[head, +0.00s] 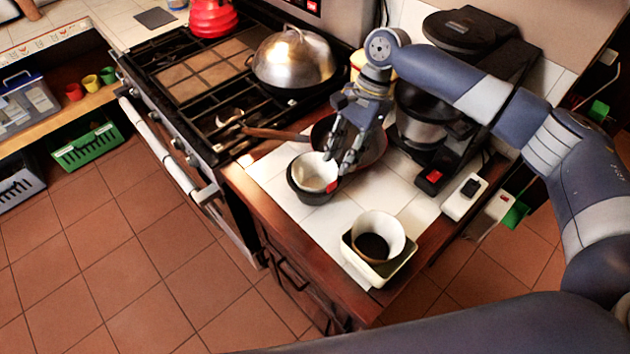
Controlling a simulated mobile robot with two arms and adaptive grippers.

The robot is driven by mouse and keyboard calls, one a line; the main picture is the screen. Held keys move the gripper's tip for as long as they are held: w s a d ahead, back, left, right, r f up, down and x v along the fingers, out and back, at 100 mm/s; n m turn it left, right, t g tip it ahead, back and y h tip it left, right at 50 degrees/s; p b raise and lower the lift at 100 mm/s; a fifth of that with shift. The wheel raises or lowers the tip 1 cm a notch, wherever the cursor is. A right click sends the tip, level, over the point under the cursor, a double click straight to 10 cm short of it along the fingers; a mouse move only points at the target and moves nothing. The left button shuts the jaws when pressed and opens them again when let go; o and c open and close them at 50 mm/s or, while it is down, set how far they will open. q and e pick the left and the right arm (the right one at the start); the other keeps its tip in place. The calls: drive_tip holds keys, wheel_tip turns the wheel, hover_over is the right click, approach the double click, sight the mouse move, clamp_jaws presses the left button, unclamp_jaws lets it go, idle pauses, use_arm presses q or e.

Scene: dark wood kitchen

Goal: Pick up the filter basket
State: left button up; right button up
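The filter basket (308,195) is a dark round cup with a white paper filter (314,171) inside. It is on the white tiled counter, left of the coffee maker (436,130). A small red part shows at its right side. My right gripper (338,166) points down at the basket's right rim. Its two fingers look apart, with the left one by the filter's upper edge and the other at the right side. Whether they touch the rim is unclear. My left gripper is not in view.
A dark pan (372,152) lies behind the gripper, its wooden handle reaching over the stove. A square dish (362,262) with a white filter cup (384,224) stands near the counter's front corner. A domed steel lid (292,56) and red kettle (212,17) are on the stove.

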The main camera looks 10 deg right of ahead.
sight(332, 183)
drive_tip(key=p+x, duration=0.1)
drive_tip(key=x, duration=0.1)
drive_tip(key=p+x, duration=0.1)
drive_tip(key=x, duration=0.2)
drive_tip(key=shift+s+d, duration=0.15)
drive_tip(key=shift+s, duration=0.05)
drive_tip(key=shift+f, duration=0.35)
drive_tip(key=shift+c, duration=0.5)
clamp_jaws()
